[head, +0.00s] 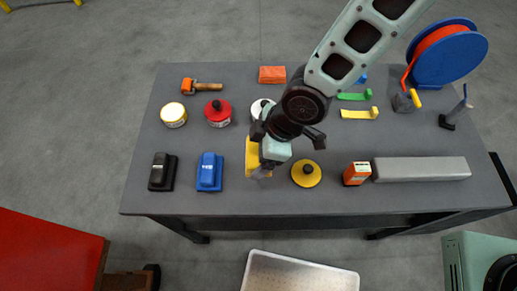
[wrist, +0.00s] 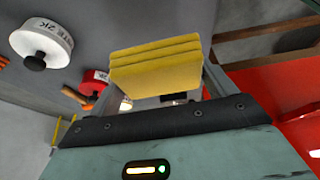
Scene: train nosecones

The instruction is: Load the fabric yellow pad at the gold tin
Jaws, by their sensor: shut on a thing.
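My gripper (head: 264,166) is shut on the yellow pad (head: 251,156), over the front middle of the table. In the wrist view the pad (wrist: 157,68) is a ribbed yellow block between the fingers. The gold tin (head: 173,115) appears to be the yellow-rimmed tin at the left, with a pale top and no knob. It stands behind and left of my gripper, well apart from the pad. A yellow round lid with a black knob (head: 306,174) lies just right of my gripper.
A red tin (head: 218,113) and a white tin (head: 262,106) stand right of the gold tin. Black (head: 162,172) and blue (head: 209,172) blocks sit at the front left. An orange box (head: 356,173) and grey bar (head: 422,169) sit at the right.

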